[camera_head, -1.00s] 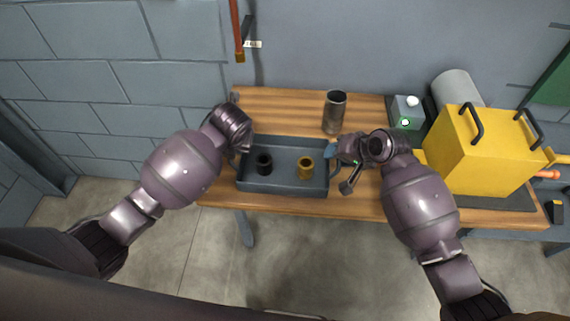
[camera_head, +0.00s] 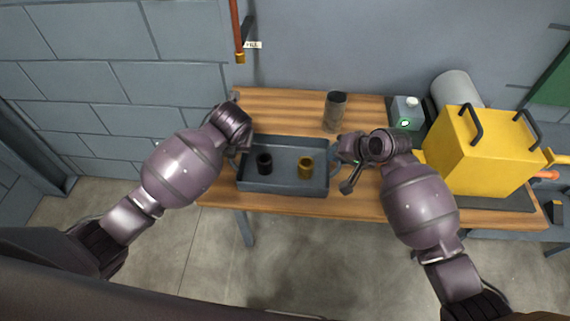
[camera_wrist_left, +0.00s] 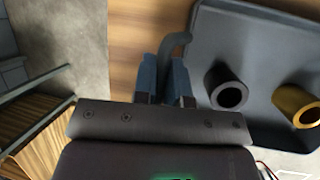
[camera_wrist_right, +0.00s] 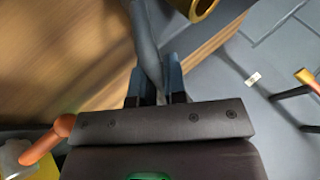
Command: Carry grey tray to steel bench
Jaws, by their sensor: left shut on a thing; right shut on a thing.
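The grey tray (camera_head: 285,186) is over the front left of the wooden bench in the head view. A black bushing (camera_head: 264,163) and a brass bushing (camera_head: 305,167) stand inside it. My left gripper (camera_wrist_left: 170,75) is shut on the tray's left handle (camera_wrist_left: 172,50). My right gripper (camera_wrist_right: 157,80) is shut on the tray's right handle (camera_wrist_right: 143,35); its fingers are partly hidden in the head view. The tray looks level; I cannot tell whether it touches the wood.
The wooden bench (camera_head: 280,99) also bears a metal cylinder (camera_head: 335,112), a grey box with a green-lit button (camera_head: 406,112) and a yellow casing with black handles (camera_head: 480,150). A copper pipe (camera_head: 237,30) hangs on the wall. Bare floor lies in front.

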